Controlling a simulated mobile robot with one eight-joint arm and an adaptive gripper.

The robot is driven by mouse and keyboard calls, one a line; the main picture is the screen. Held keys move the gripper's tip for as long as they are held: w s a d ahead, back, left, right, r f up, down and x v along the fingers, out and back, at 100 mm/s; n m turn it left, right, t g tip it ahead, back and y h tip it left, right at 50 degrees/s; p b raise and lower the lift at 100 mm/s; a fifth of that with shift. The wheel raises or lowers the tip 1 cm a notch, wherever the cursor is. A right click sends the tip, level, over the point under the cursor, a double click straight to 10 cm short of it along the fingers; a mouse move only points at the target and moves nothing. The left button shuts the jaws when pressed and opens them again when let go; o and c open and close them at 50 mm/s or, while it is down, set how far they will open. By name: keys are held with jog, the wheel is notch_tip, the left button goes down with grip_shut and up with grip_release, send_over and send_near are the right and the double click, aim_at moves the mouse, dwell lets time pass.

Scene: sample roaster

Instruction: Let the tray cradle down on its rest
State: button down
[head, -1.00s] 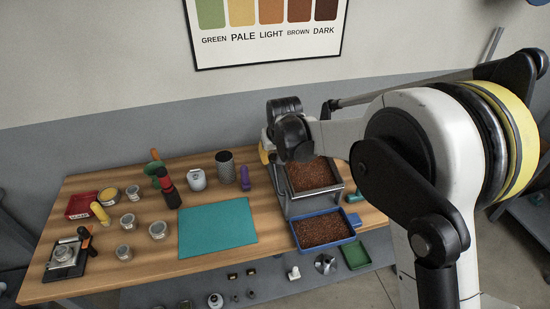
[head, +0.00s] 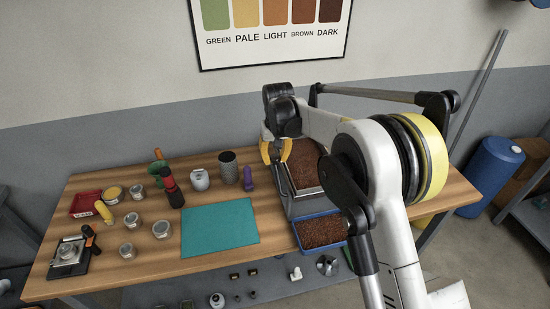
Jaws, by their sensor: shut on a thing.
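The tray cradle (head: 308,191), a grey metal frame with a tray of brown beans (head: 304,163), stands at the right of the bench in the head view. Its bean surface looks tilted, with the far side higher than the near edge. My gripper (head: 276,151), with yellow fingers, is at the cradle's far left side and shut on it. The exact grip point is hidden by the fingers and wrist. My arm covers the cradle's right side, and the rest cannot be made out.
A blue tray of beans (head: 321,232) sits just in front of the cradle, partly behind my arm. A teal mat (head: 220,228) lies to the left. A purple-handled tool (head: 248,177) and a dark mesh cup (head: 229,166) stand close left of my gripper.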

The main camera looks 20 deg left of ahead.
jog(key=c, duration=1.4)
grip_release()
jog(key=shift+w, duration=0.1)
jog(key=shift+c, duration=0.2)
jog(key=o, duration=0.4)
jog(key=shift+w+a+f, duration=0.1)
notch_tip(320, 180, up, 12)
jog(key=s+d, duration=0.1)
jog(key=shift+s, duration=0.35)
